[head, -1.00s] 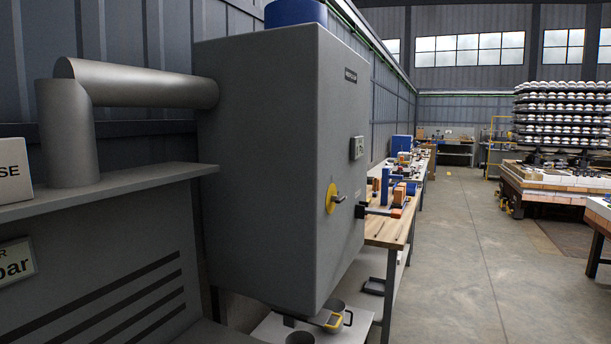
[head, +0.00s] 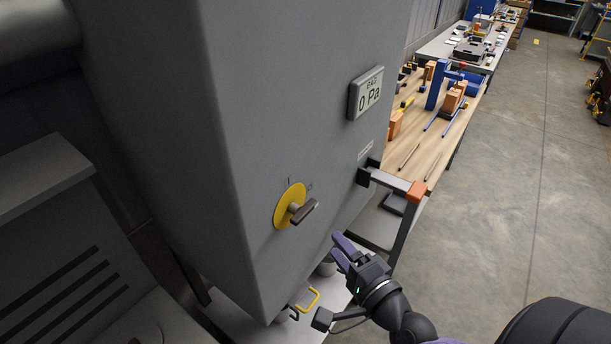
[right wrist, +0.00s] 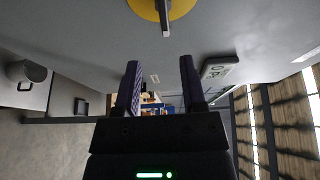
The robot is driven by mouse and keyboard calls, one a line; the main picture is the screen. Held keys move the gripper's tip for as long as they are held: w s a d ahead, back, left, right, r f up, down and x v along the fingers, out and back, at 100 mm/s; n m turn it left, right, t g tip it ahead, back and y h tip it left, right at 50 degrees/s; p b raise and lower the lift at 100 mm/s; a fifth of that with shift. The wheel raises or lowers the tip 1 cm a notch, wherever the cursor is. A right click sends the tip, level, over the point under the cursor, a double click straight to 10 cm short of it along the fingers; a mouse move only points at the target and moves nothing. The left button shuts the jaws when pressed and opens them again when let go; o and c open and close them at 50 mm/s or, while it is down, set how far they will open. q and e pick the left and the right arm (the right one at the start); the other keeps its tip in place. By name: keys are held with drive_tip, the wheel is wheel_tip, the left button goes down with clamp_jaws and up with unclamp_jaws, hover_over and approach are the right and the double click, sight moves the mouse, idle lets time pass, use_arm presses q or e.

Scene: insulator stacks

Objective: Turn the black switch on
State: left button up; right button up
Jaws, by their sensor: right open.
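The black switch (head: 303,212) is a dark handle on a round yellow plate (head: 285,205), on the face of a grey cabinet (head: 250,120). In the right wrist view the yellow plate and handle (right wrist: 165,18) show at the top, beyond the fingers. My right gripper (head: 338,250) is open and empty, below and to the right of the switch, apart from it. In the right wrist view its two dark fingers (right wrist: 160,85) stand apart. My left gripper is not in view.
A display reading 0 Pa (head: 367,93) is on the cabinet above the switch. An orange-tipped bar handle (head: 416,192) sticks out at the right. A yellow handle (head: 308,300) is below. A wooden workbench (head: 440,150) with tools stands behind; open floor (head: 510,200) lies at right.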

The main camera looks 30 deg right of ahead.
sight(309, 213)
drive_tip(key=w, duration=0.6)
drive_tip(key=w+p, duration=0.1)
drive_tip(key=w, duration=0.2)
drive_tip(key=shift+w+a+r, duration=0.2)
drive_tip(key=shift+w+a, duration=0.05)
drive_tip(key=shift+w, duration=0.1)
drive_tip(key=shift+c, duration=0.3)
clamp_jaws()
